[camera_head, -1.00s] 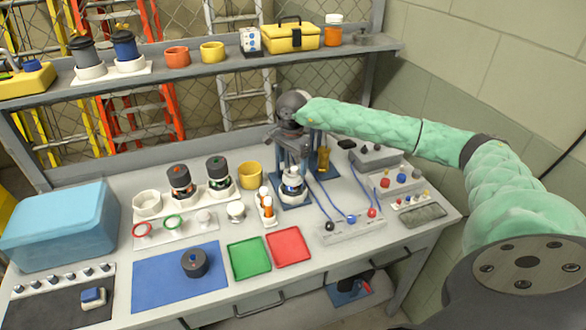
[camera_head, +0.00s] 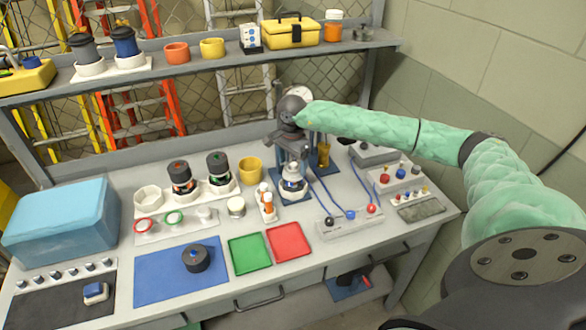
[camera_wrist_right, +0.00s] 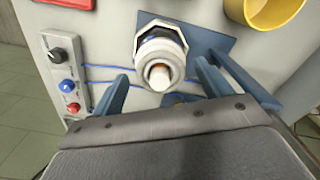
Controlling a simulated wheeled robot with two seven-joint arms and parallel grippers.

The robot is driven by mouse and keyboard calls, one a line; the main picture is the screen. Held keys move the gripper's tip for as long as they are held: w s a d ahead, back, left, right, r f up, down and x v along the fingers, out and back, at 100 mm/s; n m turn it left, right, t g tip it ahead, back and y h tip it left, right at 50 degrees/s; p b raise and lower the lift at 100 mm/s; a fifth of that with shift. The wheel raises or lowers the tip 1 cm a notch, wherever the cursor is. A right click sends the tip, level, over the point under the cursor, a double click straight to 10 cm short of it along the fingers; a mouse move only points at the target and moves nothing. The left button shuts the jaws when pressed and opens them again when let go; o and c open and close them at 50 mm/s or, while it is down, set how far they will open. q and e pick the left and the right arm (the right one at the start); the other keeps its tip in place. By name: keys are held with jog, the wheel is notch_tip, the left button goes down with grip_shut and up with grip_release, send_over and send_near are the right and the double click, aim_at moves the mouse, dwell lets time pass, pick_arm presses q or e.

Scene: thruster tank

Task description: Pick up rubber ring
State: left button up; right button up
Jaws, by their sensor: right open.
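A red ring (camera_head: 143,225) and a green ring (camera_head: 174,217) lie on a white tray at the left of the bench; I cannot tell which is the rubber ring. My right gripper (camera_head: 293,172) points down over a white round fixture (camera_head: 294,185) on a blue plate at the back middle. In the right wrist view, the fingers of my right gripper (camera_wrist_right: 162,88) are apart on either side of the white fixture (camera_wrist_right: 160,58), with no visible contact. An orange-brown tip shows in the fixture's middle. My left gripper is out of view.
A yellow cup (camera_head: 250,170) and a white holder with orange-white bottles (camera_head: 267,203) stand left of my right gripper. A panel with coloured knobs and blue cables (camera_head: 350,222) lies to its right. Green (camera_head: 249,253) and red (camera_head: 290,243) trays lie in front. A shelf (camera_head: 190,76) crosses behind.

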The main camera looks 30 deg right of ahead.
jog(key=shift+f+b, duration=0.2)
jog(key=shift+b, duration=0.15)
dwell(0.3)
jog(key=c, duration=1)
